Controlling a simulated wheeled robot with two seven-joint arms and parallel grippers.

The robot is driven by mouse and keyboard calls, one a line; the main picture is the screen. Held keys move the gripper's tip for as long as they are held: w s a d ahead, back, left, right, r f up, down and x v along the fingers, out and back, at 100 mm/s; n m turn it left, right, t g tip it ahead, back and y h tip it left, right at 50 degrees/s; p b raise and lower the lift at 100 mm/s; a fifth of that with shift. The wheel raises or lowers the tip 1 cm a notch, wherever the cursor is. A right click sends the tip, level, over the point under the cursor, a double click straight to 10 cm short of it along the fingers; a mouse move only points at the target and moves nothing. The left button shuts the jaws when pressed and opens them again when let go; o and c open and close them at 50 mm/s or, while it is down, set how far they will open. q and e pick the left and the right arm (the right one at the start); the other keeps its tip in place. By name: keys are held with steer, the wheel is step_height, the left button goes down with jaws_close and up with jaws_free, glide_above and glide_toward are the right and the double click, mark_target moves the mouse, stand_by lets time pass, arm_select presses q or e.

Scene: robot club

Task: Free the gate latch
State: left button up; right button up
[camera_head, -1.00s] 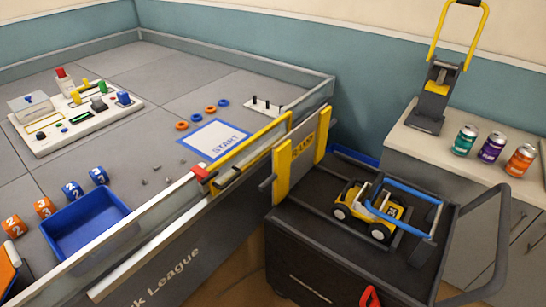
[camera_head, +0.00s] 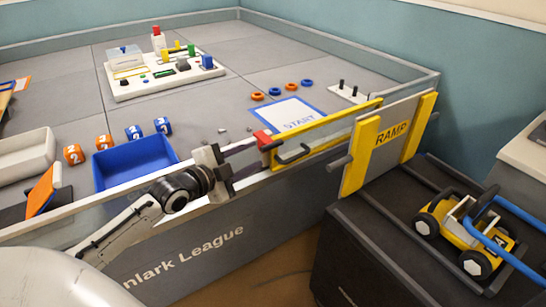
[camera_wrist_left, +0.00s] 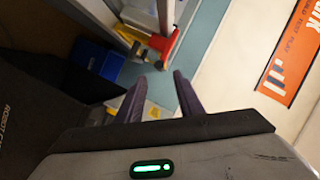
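The gate latch has a red block (camera_head: 264,138) on the arena wall, at the left end of the yellow-framed gate (camera_head: 325,133). The red part also shows in the left wrist view (camera_wrist_left: 173,46), beyond the fingertips, beside a dark knob. My left gripper (camera_head: 247,163) is just left of and slightly below the red block, apart from it. In the left wrist view its two dark fingers (camera_wrist_left: 160,82) are spread with nothing between them. My right gripper is not in view.
A yellow-edged RAMP panel (camera_head: 390,138) stands right of the gate, on a dark cart (camera_head: 350,245) carrying a yellow buggy (camera_head: 465,232). An orange banner (camera_wrist_left: 292,55) shows in the wrist view.

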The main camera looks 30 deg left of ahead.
mark_target(268, 147)
arm_select(q)
steer(key=b+x, duration=0.1)
steer(key=x, duration=0.9)
steer(key=shift+b, duration=0.4)
steer(key=shift+c, duration=0.3)
